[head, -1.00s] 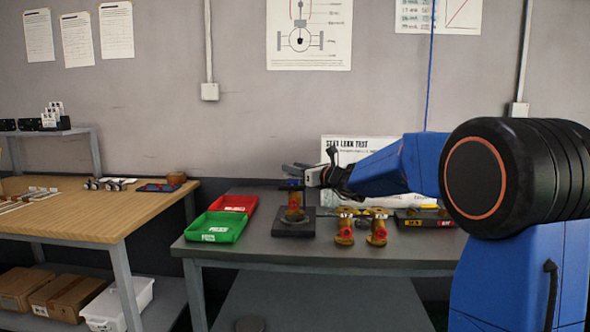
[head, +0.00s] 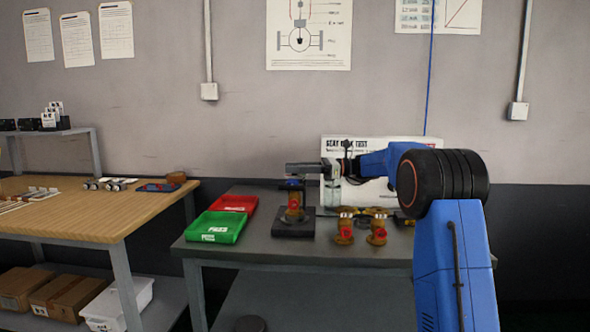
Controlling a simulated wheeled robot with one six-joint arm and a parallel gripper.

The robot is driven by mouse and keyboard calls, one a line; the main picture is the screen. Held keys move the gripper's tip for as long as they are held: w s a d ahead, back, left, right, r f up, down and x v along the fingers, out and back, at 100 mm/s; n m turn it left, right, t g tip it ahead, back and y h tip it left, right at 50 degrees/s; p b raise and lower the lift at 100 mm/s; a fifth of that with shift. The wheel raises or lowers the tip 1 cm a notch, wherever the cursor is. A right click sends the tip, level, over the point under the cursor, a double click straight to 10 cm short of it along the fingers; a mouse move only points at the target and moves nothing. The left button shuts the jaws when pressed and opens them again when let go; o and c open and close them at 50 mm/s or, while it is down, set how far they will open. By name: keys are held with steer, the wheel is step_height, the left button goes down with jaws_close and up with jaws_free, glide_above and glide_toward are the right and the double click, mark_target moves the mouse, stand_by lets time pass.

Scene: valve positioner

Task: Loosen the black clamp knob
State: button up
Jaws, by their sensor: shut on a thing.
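A brass valve (head: 294,207) with a red mark stands upright on a dark square base (head: 293,228) on the grey bench. A small blue part (head: 293,184) sits on its top. My gripper (head: 292,168) reaches in from the right, lies level just above the valve and is shut on a dark thing at its fingertips. This appears to be the black clamp knob, but it is too small and dark to separate from the fingers. Whether the knob is loose or tight cannot be seen.
Two more brass valves (head: 345,229) (head: 377,230) stand right of the base. A green tray (head: 216,228) and a red tray (head: 234,203) lie at left. A white test board (head: 375,192) and a pale bottle-like object (head: 333,193) stand behind. A wooden table (head: 90,212) is farther left.

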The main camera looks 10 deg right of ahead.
steer(key=shift+n+g, duration=1.1)
steer(key=shift+g, duration=0.6)
steer(key=shift+n+g, duration=1.1)
steer(key=shift+g, duration=0.9)
steer(key=o, duration=1.1)
steer(key=shift+c, duration=0.2)
